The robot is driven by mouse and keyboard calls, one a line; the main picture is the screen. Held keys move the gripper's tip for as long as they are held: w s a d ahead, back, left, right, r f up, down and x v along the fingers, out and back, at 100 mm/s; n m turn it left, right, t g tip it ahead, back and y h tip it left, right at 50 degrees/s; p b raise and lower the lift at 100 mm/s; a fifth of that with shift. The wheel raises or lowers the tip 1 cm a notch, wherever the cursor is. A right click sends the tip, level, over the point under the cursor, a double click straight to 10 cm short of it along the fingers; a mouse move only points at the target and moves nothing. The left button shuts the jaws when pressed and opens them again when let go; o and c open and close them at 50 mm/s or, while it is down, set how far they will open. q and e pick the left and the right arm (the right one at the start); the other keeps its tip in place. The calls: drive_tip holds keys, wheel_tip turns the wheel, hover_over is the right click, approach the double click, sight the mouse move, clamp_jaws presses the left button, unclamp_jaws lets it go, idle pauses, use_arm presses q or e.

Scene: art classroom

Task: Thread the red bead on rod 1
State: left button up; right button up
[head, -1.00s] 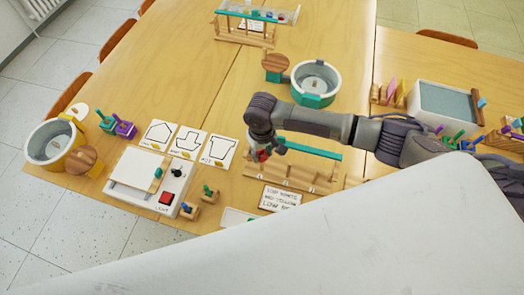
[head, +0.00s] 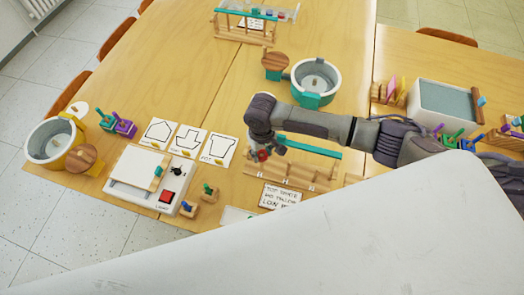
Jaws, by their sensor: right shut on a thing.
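My right gripper (head: 267,151) hangs over the near wooden rack, its arm coming in from the right. It is shut on a small red thing, seemingly the red bead (head: 262,155), largely covered by the fingers. The wooden rack (head: 300,178) with a teal top bar (head: 310,146) stands under and right of the gripper. The bead is at the rack's left end; whether it touches a rod cannot be told. Rod 1 cannot be picked out, as rod labels are too small to read. My left gripper is not in view.
A lettered card (head: 280,197) lies in front of the rack. A light box with a red button (head: 166,196) and small handled blocks (head: 208,194) are to the left. A round teal-trimmed tub (head: 315,80) stands behind. A second rack (head: 246,34) is farther back.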

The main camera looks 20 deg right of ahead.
drive_tip(key=o, duration=0.8)
drive_tip(key=shift+o, duration=0.2)
drive_tip(key=shift+r, duration=0.1)
wheel_tip(320, 180, up, 12)
drive_tip(key=shift+s+f, duration=0.1)
drive_tip(key=shift+f, duration=0.1)
idle(0.4)
